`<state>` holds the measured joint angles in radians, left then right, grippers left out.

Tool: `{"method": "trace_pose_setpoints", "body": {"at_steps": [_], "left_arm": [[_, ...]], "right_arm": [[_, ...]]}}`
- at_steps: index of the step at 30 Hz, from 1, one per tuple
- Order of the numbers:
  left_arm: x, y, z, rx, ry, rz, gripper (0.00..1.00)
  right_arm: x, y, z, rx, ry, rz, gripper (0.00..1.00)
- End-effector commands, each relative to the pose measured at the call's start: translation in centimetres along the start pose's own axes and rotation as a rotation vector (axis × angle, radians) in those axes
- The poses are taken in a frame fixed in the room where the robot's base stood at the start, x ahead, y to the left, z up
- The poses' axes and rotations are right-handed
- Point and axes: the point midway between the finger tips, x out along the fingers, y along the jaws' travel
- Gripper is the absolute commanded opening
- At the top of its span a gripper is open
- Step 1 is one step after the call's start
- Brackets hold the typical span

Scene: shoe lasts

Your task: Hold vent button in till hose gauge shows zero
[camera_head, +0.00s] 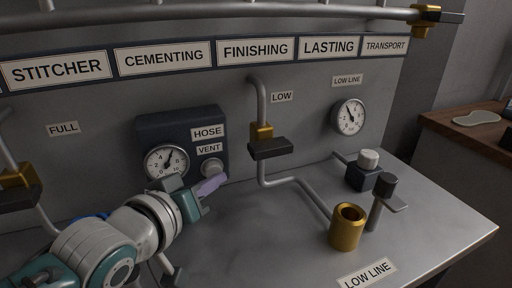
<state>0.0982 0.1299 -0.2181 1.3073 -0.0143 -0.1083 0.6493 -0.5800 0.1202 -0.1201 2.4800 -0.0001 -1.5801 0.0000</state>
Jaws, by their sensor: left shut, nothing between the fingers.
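The dark hose box (218,117) on the back panel carries the HOSE and VENT labels. Its round hose gauge (166,162) has a white face, and the needle points up and slightly right; the fine reading is too small to tell. The grey round vent button (211,167) sits right of the gauge, under the VENT label. My left gripper (213,185) is shut and empty, with its lavender fingertips at the lower edge of the button. I cannot tell whether they touch it or whether it is pressed in. My right gripper is out of view.
A pipe with a brass fitting and dark valve handle (269,148) stands right of the box. A brass cup (346,228), dark-and-white knobs (369,160) and a low line gauge (349,117) are farther right. The metal bench (260,250) is clear in front.

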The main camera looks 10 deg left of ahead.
Motion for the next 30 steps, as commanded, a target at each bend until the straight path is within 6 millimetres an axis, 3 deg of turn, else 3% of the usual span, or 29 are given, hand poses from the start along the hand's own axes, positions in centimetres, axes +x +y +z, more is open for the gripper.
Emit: {"method": "trace_pose_setpoints", "body": {"at_steps": [30], "left_arm": [[0.71, -0.48, -0.48, 0.000, 0.000, 0.001, 0.00]], "right_arm": [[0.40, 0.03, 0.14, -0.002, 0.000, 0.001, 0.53]]}}
